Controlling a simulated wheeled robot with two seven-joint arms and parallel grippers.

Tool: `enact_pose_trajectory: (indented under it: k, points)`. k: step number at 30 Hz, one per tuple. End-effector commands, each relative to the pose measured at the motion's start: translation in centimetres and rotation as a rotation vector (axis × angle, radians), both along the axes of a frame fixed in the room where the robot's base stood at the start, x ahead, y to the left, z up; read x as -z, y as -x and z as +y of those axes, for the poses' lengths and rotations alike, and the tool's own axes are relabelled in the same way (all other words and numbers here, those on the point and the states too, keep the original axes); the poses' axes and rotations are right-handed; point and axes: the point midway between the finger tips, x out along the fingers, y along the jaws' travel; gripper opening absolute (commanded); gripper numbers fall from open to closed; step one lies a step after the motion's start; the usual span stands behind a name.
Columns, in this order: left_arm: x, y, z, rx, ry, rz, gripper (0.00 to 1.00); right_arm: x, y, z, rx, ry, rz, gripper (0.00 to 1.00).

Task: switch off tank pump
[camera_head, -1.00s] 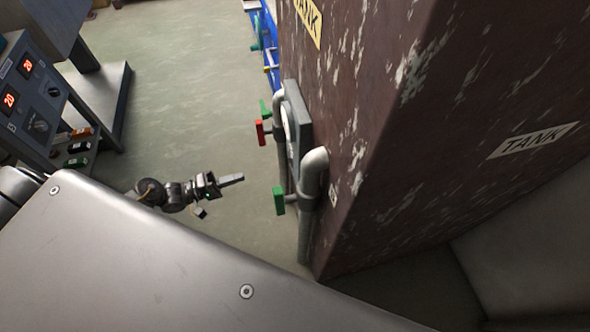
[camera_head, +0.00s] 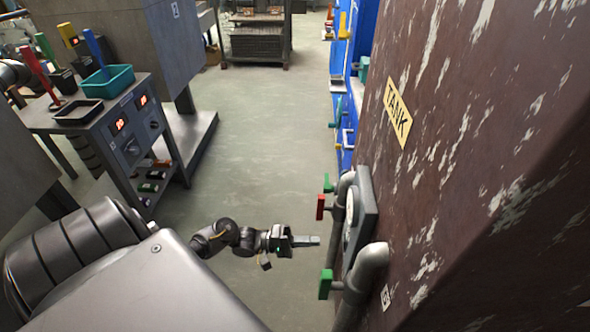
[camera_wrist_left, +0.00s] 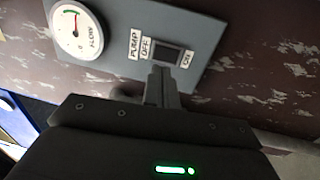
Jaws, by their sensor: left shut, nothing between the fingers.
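The brown, flaking tank (camera_head: 470,130) with a yellow TANK label fills the right of the head view. A grey pump panel (camera_head: 366,208) is on its side among pipes. In the left wrist view the panel (camera_wrist_left: 205,35) carries a PUMP label and a dark switch (camera_wrist_left: 168,54) between OFF at left and ON at right. I cannot tell which way the switch is set. My left gripper (camera_head: 317,240) is shut and empty, pointing at the panel. In the wrist view its fingertips (camera_wrist_left: 162,72) are just below the switch; contact is unclear. My right gripper is out of view.
A red valve handle (camera_head: 320,206) and a green one (camera_head: 325,284) stick out from the pipes near my left gripper. A control cabinet (camera_head: 125,130) stands at left. The floor between is clear.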

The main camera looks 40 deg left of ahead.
Motion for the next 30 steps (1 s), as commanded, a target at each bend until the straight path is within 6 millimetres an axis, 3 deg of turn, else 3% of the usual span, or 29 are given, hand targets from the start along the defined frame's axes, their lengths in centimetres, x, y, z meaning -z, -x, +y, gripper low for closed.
enact_pose_trajectory:
  k: [6, 12, 28, 30]
  points:
    - [-0.6, -2.4, -3.2, 0.0, 0.001, -0.001, 0.0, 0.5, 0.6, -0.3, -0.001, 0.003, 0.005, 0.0]
    - [-0.7, -3.5, -4.7, 0.0, 0.0, 0.0, 0.0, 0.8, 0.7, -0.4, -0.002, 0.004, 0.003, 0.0]
    - [-0.9, -3.8, -5.0, -0.002, -0.003, 0.003, 0.0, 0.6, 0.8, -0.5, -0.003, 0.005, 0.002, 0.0]
    - [-1.0, -3.7, -4.8, -0.008, -0.007, 0.007, 0.0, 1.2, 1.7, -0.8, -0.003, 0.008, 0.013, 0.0]
